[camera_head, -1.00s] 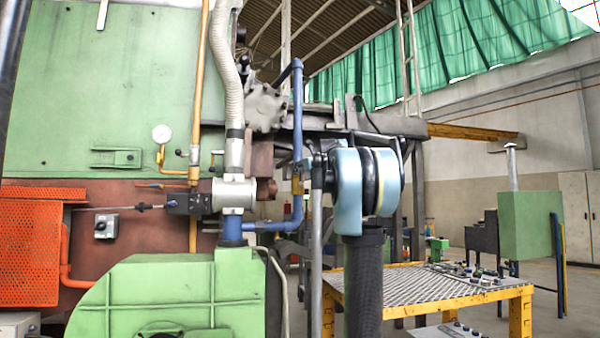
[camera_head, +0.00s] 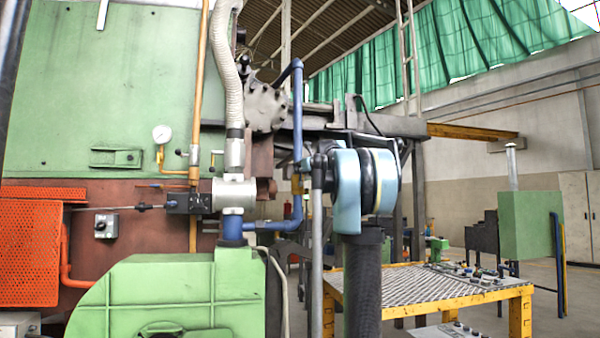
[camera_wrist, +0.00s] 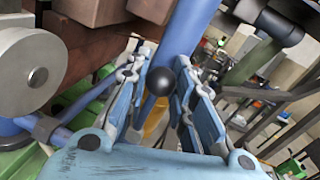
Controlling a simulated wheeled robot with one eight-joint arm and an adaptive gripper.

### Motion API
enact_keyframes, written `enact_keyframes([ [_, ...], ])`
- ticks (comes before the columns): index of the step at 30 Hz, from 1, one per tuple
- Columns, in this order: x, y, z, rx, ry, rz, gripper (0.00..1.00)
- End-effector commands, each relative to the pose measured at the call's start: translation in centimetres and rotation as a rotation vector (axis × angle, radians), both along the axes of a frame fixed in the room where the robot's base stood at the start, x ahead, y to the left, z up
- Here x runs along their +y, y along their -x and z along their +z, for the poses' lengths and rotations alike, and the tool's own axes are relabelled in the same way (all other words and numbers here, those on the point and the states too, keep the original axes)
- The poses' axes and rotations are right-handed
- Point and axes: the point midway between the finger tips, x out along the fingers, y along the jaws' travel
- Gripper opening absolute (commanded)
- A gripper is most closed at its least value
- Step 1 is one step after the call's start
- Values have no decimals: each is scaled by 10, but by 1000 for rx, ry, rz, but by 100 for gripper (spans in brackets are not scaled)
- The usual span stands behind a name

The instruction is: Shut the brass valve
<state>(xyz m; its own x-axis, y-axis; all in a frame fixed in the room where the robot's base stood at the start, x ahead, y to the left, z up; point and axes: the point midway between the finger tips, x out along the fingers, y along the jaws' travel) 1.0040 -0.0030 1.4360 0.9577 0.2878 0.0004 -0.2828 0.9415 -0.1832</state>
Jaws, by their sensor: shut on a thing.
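The brass valve (camera_head: 296,186) is a small yellowish fitting on the upright blue pipe (camera_head: 298,110), right of the pale flanged pipe body. In the wrist view a yellow patch of the valve (camera_wrist: 154,118) shows low between my fingers. A dark round knob (camera_wrist: 158,81), seemingly the end of its handle, sits between the fingers. My gripper (camera_wrist: 161,65) has its two light-blue jointed fingers on either side of the knob, closed in on it, with the blue pipe behind. The contact and most of the valve are hidden. In the head view my arm partly covers this area.
The pale flanged body (camera_head: 234,194) stands close left of the pipe, above a green housing (camera_head: 170,285). A grey bolted part (camera_head: 265,107) is above. A yellow-framed mesh table (camera_head: 415,288) stands at right, with open floor beyond.

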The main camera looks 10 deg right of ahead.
Motion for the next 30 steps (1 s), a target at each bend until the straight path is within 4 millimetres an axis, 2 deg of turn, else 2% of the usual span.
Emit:
enact_keyframes([
  [11,-15,-1,-2,17,-176,-1,0],
  [30,-55,-5,-24,73,-772,-2,0],
])
